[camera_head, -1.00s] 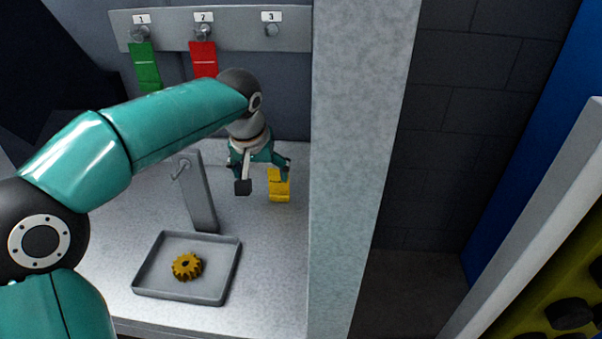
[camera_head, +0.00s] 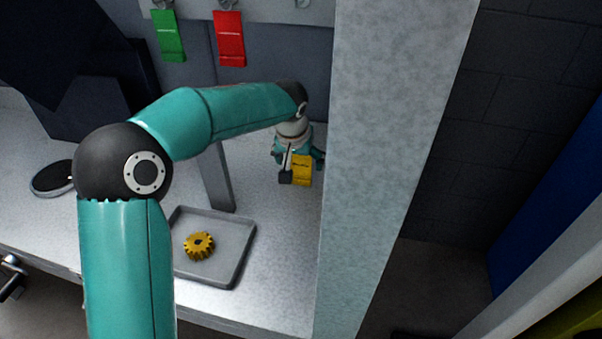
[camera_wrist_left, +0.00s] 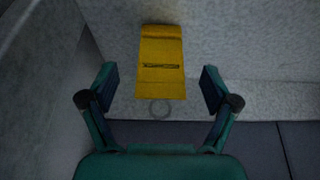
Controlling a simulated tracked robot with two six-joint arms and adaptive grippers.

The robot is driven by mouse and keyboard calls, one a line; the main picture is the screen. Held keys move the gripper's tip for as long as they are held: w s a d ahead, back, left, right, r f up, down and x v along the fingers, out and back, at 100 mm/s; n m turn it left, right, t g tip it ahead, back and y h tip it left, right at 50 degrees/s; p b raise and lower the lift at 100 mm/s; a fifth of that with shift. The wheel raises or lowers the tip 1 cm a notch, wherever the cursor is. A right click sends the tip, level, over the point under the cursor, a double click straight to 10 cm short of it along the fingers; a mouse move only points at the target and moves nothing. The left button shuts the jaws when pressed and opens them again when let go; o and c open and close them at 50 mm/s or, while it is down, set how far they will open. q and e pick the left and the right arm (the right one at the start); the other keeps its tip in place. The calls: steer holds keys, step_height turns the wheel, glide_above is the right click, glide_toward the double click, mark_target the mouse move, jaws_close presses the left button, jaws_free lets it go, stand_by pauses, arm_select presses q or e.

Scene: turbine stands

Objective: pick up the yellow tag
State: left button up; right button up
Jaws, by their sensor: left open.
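The yellow tag (camera_head: 302,170) lies on the grey bench top, close to the grey pillar at its right. In the left wrist view the yellow tag (camera_wrist_left: 162,62) shows a dark slot-like line, and a faint ring sits at its near end. My left gripper (camera_head: 300,172) is open, pointing down at the tag. In the left wrist view its two fingers (camera_wrist_left: 160,92) stand apart on either side of the tag's near end, with gaps on both sides. I cannot tell the exact height between fingers and tag. My right gripper is not in view.
A grey pillar (camera_head: 395,150) rises right beside the tag. A grey tray (camera_head: 225,272) with a yellow gear (camera_head: 199,246) lies nearer. A grey post (camera_head: 218,180) stands left of the gripper. A green tag (camera_head: 168,36) and a red tag (camera_head: 229,38) hang on the back wall.

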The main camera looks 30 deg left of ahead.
mark_target(301, 171)
arm_select(q)
steer(key=shift+p+x, duration=0.45)
steer(key=shift+x, duration=2.95)
steer(key=c, duration=1.1)
steer(key=shift+r, duration=0.1)
step_height(301, 171, up, 20)
steer(key=shift+f+p, duration=0.1)
steer(key=shift+p, duration=0.95)
steer(key=o, duration=0.4)
jaws_close()
